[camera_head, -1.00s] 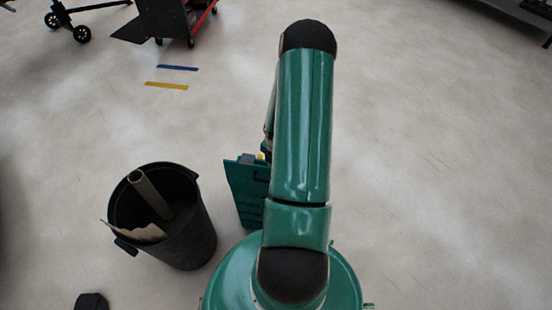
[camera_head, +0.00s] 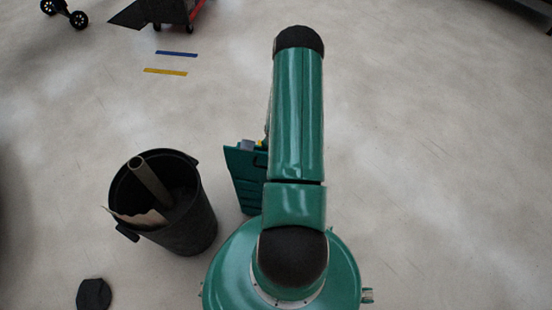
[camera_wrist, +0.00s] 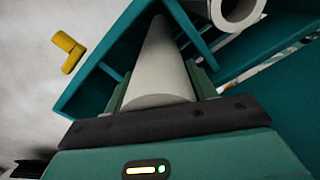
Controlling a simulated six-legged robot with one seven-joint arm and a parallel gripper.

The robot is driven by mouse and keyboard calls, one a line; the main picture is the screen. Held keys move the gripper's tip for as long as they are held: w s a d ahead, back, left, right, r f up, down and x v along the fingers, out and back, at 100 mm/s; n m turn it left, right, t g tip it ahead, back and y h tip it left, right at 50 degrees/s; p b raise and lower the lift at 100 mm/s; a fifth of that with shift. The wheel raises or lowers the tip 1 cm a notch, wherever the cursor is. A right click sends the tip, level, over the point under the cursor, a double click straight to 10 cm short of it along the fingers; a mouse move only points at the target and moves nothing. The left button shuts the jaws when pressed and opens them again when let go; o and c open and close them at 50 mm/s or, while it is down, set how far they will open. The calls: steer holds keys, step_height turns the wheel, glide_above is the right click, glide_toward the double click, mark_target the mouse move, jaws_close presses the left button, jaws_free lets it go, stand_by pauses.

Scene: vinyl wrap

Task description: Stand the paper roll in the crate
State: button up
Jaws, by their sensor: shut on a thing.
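In the wrist view, my gripper (camera_wrist: 160,88) is shut on a pale paper roll (camera_wrist: 157,65), with a finger on each side of it. The held roll points away from the wrist camera, over or into the teal crate (camera_wrist: 95,85); I cannot tell whether its far end touches the bottom. In the head view, the crate (camera_head: 245,178) shows partly beside my arm, which hides the gripper and the roll. A second pale hollow tube (camera_wrist: 238,12) shows at the top right of the wrist view, by the crate.
A dark bin (camera_head: 185,228) holding a cardboard tube (camera_head: 149,182) and torn paper stands left of the crate. A yellow piece (camera_wrist: 68,50) shows beside the crate. A dark cap-like object (camera_head: 93,294) lies at lower left. The floor on the right is clear.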

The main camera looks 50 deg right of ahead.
steer(key=o, duration=1.5)
steer(key=shift+o, duration=0.2)
step_height(320, 180, up, 13)
steer(key=shift+f, duration=0.1)
steer(key=shift+r, duration=0.5)
